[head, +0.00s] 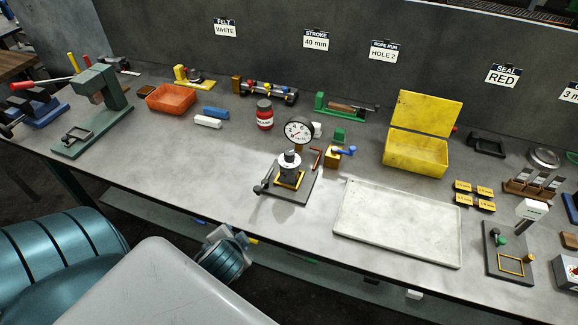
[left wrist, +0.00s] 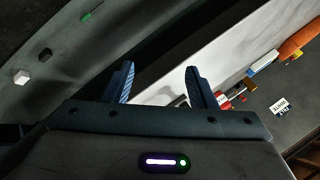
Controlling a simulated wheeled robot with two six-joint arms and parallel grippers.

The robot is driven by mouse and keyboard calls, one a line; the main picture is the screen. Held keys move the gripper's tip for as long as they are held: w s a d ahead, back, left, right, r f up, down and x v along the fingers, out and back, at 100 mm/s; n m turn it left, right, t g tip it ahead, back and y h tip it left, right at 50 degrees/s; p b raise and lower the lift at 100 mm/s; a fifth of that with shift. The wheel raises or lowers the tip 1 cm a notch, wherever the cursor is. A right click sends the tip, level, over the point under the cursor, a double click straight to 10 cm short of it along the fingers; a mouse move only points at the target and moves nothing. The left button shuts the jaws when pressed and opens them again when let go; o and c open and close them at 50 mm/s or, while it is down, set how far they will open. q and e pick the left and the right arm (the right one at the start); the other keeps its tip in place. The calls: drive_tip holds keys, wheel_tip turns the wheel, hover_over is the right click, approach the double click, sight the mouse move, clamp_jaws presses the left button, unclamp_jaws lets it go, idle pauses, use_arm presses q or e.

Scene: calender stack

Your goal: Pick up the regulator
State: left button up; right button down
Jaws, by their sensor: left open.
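No part is labelled as the regulator, and I cannot tell for certain which it is. A round white dial gauge (head: 298,132) stands upright above a dark-based fixture (head: 290,180) near the middle of the bench in the head view. My right gripper is not in view.
A pale empty tray (head: 398,222) lies right of the fixture, with an open yellow box (head: 416,152) behind it. An orange bin (head: 171,98) and a green press (head: 95,105) stand at left. The bench (head: 180,165) is clear left of the fixture.

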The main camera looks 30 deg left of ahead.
use_arm(q)
drive_tip(key=w+a+r+m+t+y, duration=0.1)
drive_tip(key=r, duration=0.1)
drive_tip(key=w+a+r+m+t+y, duration=0.1)
drive_tip(key=w+a+r, duration=0.1)
drive_tip(key=w+a+r+m+t+y, duration=0.1)
drive_tip(key=r+m+t, duration=0.1)
drive_tip(key=shift+w+a+r, duration=0.25)
drive_tip(key=shift+a+r, duration=0.05)
drive_tip(key=shift+r, duration=0.1)
drive_tip(key=w+a+r+m+t, duration=0.2)
drive_tip(key=w+r+m+t, duration=0.25)
drive_tip(key=m, duration=0.25)
drive_tip(key=m+t+h, duration=0.3)
drive_tip(key=m+h, duration=0.8)
drive_tip(key=m, duration=1.2)
approach(286, 158)
drive_tip(key=w, duration=0.4)
drive_tip(key=w+d, duration=0.1)
drive_tip(key=w, duration=0.3)
drive_tip(key=w+d, duration=0.1)
drive_tip(key=w, duration=0.2)
drive_tip(key=shift+w, duration=0.3)
drive_tip(key=shift+s+a, duration=0.1)
clamp_jaws()
